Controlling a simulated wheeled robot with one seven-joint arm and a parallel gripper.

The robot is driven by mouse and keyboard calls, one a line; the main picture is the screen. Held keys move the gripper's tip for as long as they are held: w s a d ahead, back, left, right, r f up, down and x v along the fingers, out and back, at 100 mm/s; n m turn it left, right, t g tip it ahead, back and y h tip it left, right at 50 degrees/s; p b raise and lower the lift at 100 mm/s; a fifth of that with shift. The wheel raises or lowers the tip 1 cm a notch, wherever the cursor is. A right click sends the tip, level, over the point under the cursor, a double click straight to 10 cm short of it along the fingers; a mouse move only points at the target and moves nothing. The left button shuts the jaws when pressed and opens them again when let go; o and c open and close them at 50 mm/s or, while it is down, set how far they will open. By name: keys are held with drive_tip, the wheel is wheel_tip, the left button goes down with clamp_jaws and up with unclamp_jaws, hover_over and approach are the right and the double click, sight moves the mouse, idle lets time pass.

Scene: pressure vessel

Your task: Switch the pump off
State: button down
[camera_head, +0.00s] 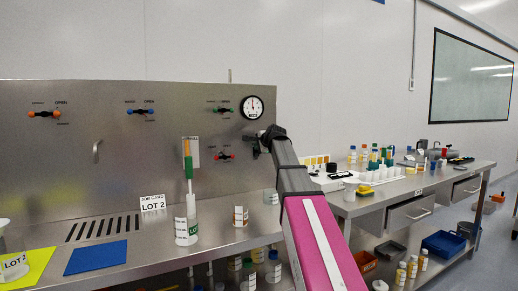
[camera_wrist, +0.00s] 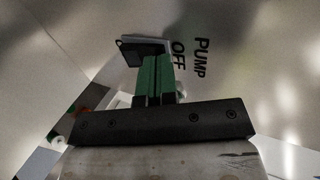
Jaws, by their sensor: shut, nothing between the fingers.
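The pump switch (camera_wrist: 139,50) shows in the wrist view as a dark block on a pale plate on the steel panel. The words PUMP and OFF are printed beside it, to its right in this picture. My gripper (camera_wrist: 156,60) has green fingers that are shut together and empty. The fingertips overlap the lower right edge of the switch; I cannot tell whether they touch it. In the head view my gripper (camera_head: 257,147) is at the right end of the panel, below the round gauge, and the switch is not visible there. The switch's position is unclear.
The steel panel (camera_head: 70,160) carries orange, blue, green and red valve handles and a gauge (camera_head: 252,107). Bottles stand on its ledge, including one with a green and orange stick (camera_head: 188,170). A second bench (camera_head: 376,207) with bottles and drawers is at the right.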

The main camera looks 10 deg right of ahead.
drive_tip(key=shift+r, duration=0.15)
drive_tip(key=shift+r, duration=0.65)
